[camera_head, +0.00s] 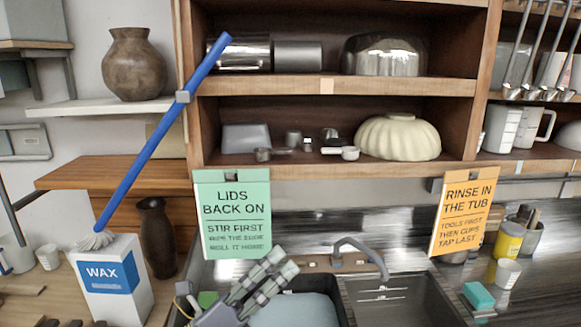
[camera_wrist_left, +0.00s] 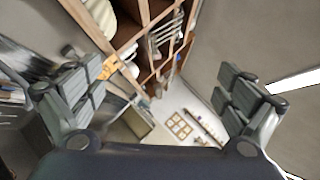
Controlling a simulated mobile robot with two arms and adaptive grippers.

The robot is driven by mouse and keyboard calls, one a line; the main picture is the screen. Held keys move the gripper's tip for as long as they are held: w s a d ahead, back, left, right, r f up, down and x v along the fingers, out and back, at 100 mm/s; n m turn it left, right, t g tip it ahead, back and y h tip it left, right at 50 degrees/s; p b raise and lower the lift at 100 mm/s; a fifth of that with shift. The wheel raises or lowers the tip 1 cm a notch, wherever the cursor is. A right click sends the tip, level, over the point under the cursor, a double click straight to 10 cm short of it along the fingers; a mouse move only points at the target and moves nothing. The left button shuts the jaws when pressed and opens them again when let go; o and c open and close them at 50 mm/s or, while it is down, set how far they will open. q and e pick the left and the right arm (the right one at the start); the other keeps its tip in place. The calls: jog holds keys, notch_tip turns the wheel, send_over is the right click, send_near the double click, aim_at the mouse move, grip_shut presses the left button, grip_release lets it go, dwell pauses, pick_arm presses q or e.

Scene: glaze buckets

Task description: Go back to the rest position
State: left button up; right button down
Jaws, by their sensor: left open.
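My left gripper (camera_head: 262,283) shows at the lower middle of the head view, raised in front of the sink. In the left wrist view its two fingers (camera_wrist_left: 158,95) stand wide apart with nothing between them. The gripper is open and empty. My right gripper is in neither view.
The sink basin (camera_head: 405,300) lies behind and right of the gripper, with a curved tap (camera_head: 360,255). A white wax box (camera_head: 112,280) stands at left, with a blue-handled brush (camera_head: 160,140) above it. A green sign (camera_head: 233,215) and an orange sign (camera_head: 464,213) hang from the shelf.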

pick_arm(q)
jog(key=w+a+f+n+t+y, duration=0.2)
jog(key=a+f+n+t+y, duration=0.15)
jog(key=a+n+y, duration=0.4)
jog(key=w+a+f+n+t+y, duration=0.25)
jog(key=a+f+n+y, duration=0.4)
jog(key=n, duration=0.65)
jog(key=s+a+f+n+g+y, duration=0.2)
jog(key=s+f+n+g+y, duration=0.15)
jog(key=f, duration=0.25)
jog(key=s+a+f+n+g+y, duration=0.2)
jog(key=a+f+n, duration=0.1)
jog(key=f+n, duration=0.15)
jog(key=s+f+n+g, duration=0.3)
jog(key=s+f+g, duration=0.2)
jog(key=s+f, duration=0.55)
jog(key=s+f+n+g, duration=0.4)
jog(key=s+f+g, duration=0.25)
jog(key=s, duration=0.65)
notch_tip(320, 180, down, 32)
jog(key=s+b, duration=0.2)
jog(key=b, duration=0.4)
jog(key=s+a+f+g+b, duration=0.1)
jog(key=s+f+b, duration=0.1)
jog(key=s+f, duration=0.6)
jog(key=s+a+f+m+b, duration=0.1)
jog(key=s+f+b, duration=0.2)
jog(key=s+f, duration=0.5)
notch_tip(320, 180, down, 5)
jog(key=shift+a+g, duration=0.4)
